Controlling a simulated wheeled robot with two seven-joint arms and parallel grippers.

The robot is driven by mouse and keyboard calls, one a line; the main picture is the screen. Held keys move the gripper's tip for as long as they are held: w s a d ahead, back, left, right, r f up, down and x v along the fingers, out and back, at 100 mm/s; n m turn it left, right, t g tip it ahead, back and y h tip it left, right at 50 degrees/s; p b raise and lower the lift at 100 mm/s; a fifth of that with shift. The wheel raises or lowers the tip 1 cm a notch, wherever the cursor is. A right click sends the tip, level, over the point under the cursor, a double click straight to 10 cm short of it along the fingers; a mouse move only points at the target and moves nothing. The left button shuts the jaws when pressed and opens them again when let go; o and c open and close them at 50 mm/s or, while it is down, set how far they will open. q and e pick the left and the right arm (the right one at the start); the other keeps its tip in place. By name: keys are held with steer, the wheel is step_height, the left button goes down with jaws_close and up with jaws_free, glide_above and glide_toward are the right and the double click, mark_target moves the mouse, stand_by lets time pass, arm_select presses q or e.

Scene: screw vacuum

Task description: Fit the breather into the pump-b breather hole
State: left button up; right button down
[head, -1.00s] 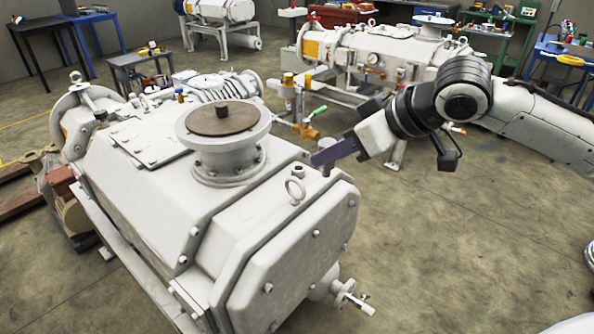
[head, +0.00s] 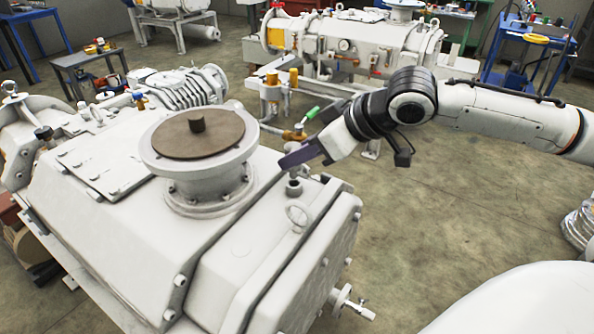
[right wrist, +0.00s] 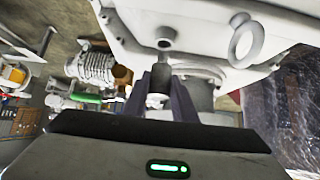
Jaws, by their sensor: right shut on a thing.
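The pump with the breather hole is the big white machine (head: 110,215) filling the left of the head view. Its breather hole (right wrist: 165,43) shows in the right wrist view as a round boss with a dark opening; in the head view the boss (head: 293,188) stands near the lifting ring. My right gripper (head: 287,160) has purple fingers, shut on the small grey cylindrical breather (right wrist: 157,90). In the head view the gripper is just above the boss, and the breather is hard to tell apart from it. Whether they touch is unclear. My left gripper is not in view.
A lifting ring (head: 298,215) stands close to the boss. A wide round flange with a brown cover (head: 199,135) rises to the left. A green-handled valve (head: 308,118) is behind. A second white pump (head: 345,45) stands farther back.

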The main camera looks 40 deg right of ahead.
mark_target(300, 167)
step_height(300, 167, down, 3)
steer(key=shift+f+b, duration=0.2)
steer(key=shift+b, duration=0.2)
steer(key=shift+f, duration=0.1)
steer(key=c, duration=1.5)
jaws_free()
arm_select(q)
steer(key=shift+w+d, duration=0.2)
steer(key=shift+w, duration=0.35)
arm_select(e)
steer(key=shift+o, duration=0.2)
